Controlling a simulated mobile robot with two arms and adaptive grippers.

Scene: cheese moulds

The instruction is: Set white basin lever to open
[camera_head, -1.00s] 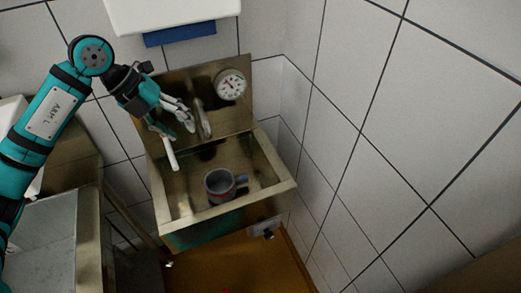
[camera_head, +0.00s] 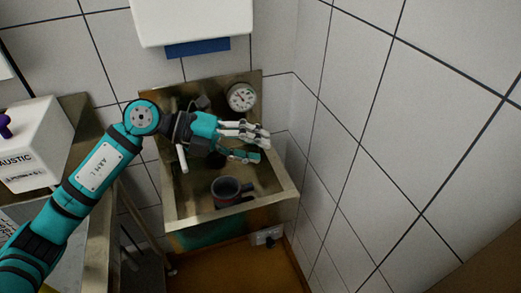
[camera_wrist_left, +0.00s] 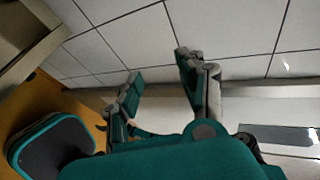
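The white lever (camera_head: 182,158) is a short pale rod at the left of the metal wall basin (camera_head: 173,214); its lower end shows and its upper end is partly hidden by my left arm. My left gripper (camera_head: 262,147) reaches across the basin in front of its back panel, fingers pointing right, past the lever. The wrist sits just above the lever; I cannot tell whether it touches. The fingers are spread with nothing between them, as the left wrist view (camera_wrist_left: 158,65) also shows. My right gripper is not in view.
A dark mug (camera_head: 226,191) stands in the basin below the gripper. A round gauge (camera_head: 242,97) is on the back panel. A white dispenser (camera_head: 190,20) hangs above. A white box marked caustic (camera_head: 38,148) stands at left. Tiled walls close in behind and right.

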